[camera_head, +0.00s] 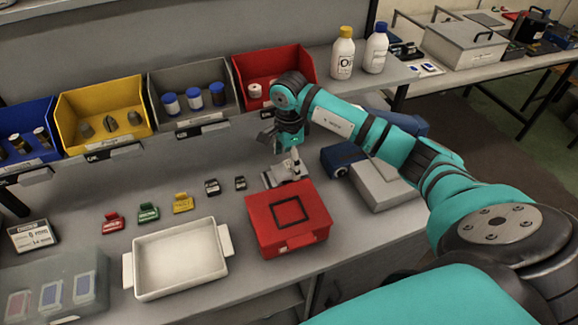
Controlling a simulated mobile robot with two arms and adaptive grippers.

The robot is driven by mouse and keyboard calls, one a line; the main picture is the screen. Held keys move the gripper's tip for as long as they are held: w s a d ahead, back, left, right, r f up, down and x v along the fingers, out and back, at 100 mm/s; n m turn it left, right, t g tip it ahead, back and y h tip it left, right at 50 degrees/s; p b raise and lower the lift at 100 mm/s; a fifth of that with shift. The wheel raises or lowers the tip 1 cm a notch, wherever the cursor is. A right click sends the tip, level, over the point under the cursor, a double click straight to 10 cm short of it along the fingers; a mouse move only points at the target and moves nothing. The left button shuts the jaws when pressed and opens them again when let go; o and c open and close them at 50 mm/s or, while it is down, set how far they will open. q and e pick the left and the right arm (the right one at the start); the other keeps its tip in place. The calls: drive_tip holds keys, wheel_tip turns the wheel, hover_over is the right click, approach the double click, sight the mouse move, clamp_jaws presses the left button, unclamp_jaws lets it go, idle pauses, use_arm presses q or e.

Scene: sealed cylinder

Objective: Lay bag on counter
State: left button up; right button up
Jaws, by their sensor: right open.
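My right gripper (283,140) reaches in from the right and points down over the grey counter (215,265). It is open. A small pale grey-and-white item (285,173) stands on the counter just below its fingers; I cannot tell whether they touch, or whether this item is the bag. A red case (288,218) with a dark square outline on its lid lies flat on the counter, nearer than the gripper. No other thing is clearly a bag. My left gripper is not in view.
A white tray (180,293) stands left of the red case. Small coloured tags (183,203) lie in a row behind it. Blue, yellow (75,148), grey and red bins line the back. A blue-and-grey device (342,155) sits right of the gripper. Two bottles (343,55) stand behind.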

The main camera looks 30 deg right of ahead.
sight(289, 166)
drive_tip(key=shift+r+b, duration=0.4)
drive_tip(key=shift+r, duration=2.1)
